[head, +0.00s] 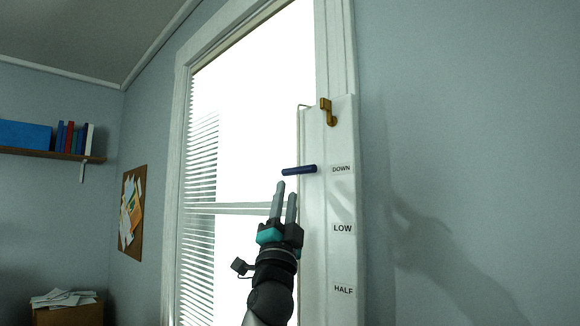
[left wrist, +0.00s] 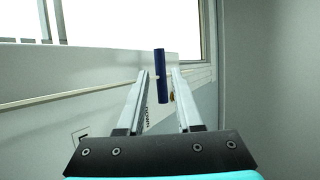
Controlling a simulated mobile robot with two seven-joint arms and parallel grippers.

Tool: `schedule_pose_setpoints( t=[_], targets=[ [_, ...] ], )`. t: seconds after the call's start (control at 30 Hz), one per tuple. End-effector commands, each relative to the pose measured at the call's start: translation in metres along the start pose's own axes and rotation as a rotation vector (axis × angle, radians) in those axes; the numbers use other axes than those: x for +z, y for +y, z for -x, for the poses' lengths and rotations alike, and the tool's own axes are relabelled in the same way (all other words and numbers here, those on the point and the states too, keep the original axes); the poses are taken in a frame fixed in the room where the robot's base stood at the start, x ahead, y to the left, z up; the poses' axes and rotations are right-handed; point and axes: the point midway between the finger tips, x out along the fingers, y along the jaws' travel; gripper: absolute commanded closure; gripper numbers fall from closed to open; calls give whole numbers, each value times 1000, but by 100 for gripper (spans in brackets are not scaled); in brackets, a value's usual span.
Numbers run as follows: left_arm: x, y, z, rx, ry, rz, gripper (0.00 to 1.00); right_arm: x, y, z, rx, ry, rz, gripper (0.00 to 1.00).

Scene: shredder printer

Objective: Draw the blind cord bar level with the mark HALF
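The dark blue cord bar (head: 299,169) hangs level with the mark DOWN (head: 341,169), in front of the white board beside the window. The mark HALF (head: 343,289) is well below it, under the mark LOW (head: 342,228). My left gripper (head: 286,190) is open and points up, its fingertips just below the bar. In the left wrist view the bar (left wrist: 162,78) shows in the gap between the open fingertips (left wrist: 159,72), nearer the right one; I cannot tell whether it touches. A pale cord (left wrist: 60,97) runs by the bar. My right gripper is out of view.
A brass hook (head: 328,112) sits on the board above the marks. The window (head: 250,110) with lowered slatted blinds (head: 196,250) is to the left. A cork board (head: 132,212) and a shelf (head: 50,153) are further left. The wall to the right is clear.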

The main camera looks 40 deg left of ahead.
Motion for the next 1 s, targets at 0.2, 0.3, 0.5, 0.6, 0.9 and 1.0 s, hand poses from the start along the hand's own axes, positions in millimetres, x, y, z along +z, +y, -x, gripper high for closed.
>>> schedule_pose_setpoints(
  t=[0.2,0.3,0.5,0.6,0.9,1.0],
  targets=[
    [0,-2,-39,-1,-2,1,66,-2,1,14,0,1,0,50],
    [0,-2,-54,-1,-1,1,66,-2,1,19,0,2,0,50],
    [0,-1,-73,-1,-2,0,66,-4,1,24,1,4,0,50],
    [0,0,-78,0,-1,1,66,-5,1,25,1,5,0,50],
    [0,0,-81,1,0,1,66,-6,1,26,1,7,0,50],
    [0,0,-81,1,0,1,69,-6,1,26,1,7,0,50]
  ],
)
